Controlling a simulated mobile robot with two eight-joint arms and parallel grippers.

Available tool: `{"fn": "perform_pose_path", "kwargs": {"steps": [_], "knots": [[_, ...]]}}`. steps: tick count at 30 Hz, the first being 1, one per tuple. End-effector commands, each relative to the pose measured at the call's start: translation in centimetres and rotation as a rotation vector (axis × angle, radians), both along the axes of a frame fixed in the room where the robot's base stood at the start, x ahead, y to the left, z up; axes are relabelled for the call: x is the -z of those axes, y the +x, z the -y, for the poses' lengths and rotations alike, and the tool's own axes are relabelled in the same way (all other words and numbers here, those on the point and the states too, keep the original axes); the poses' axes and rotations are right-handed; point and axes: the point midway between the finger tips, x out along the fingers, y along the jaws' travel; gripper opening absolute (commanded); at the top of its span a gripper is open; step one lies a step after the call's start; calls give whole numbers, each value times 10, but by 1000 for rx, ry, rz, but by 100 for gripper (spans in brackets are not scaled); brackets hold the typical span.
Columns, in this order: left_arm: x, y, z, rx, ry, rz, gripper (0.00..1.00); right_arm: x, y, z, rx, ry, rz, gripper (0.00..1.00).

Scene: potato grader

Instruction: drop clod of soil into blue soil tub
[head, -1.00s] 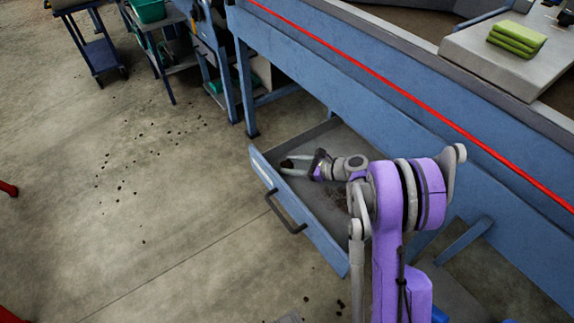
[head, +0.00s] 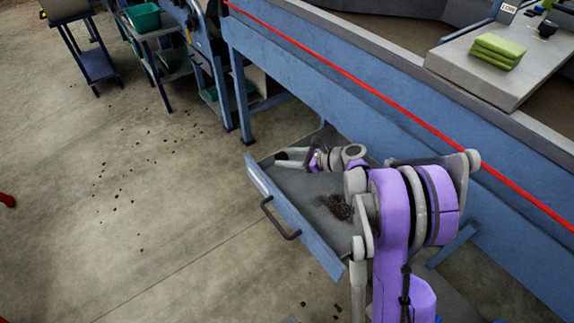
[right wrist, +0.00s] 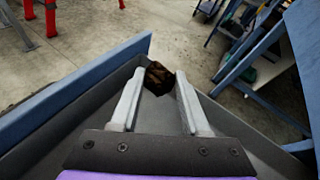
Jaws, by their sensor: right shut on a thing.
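A dark brown clod of soil (right wrist: 158,78) sits between the fingertips of my right gripper (right wrist: 156,98) in the right wrist view. In the head view the right gripper (head: 284,158) is over the far left corner of an open drawer (head: 292,222), shut on the clod, which shows as a small dark patch (head: 281,155) at the tips. I cannot tell how high it is above the drawer floor. I cannot make out the blue soil tub. My left gripper is not in view.
Loose dark soil (head: 336,206) lies in the drawer. The drawer's front has a dark handle (head: 280,219). A long blue machine frame (head: 390,130) stands behind it. Crumbs (head: 131,193) are scattered on the otherwise open concrete floor at left. Green cloths (head: 498,50) lie on the upper ledge.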

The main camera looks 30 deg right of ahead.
Motion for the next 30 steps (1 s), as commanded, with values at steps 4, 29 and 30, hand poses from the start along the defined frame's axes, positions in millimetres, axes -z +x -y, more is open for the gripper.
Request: {"fn": "perform_pose_path", "kwargs": {"steps": [4,29,30], "knots": [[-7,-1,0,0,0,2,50,-19,0,0,0,0,0,0],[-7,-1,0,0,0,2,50,-51,5,-133,213,-7,-21,0],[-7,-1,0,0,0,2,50,-54,3,-141,232,-4,-16,0]]}}
